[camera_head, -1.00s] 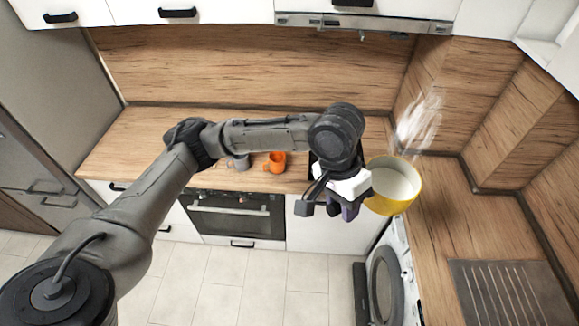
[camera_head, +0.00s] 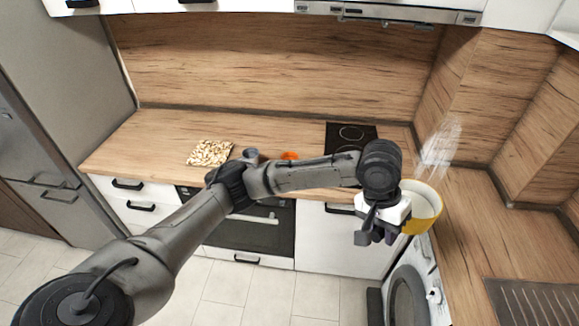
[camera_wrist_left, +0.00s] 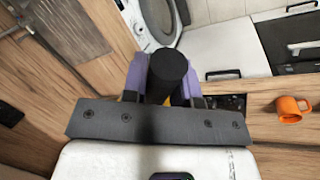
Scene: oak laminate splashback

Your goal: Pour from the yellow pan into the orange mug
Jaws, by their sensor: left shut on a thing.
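The yellow pan (camera_head: 419,224) is held in the air near the corner of the counter in the head view, with a pale content or inside and its opening facing up. My left gripper (camera_head: 377,236) is shut on its dark handle (camera_wrist_left: 168,70), seen end-on between the purple fingers in the left wrist view (camera_wrist_left: 165,82). My right gripper is not in view.
A grey mug (camera_head: 250,153) stands just left of the orange one. A patterned, pale square item (camera_head: 209,153) lies further left. A black cooktop (camera_head: 351,138) is right of the mugs. White steam (camera_head: 440,145) shows above the pan. The right counter (camera_head: 470,235) is clear.

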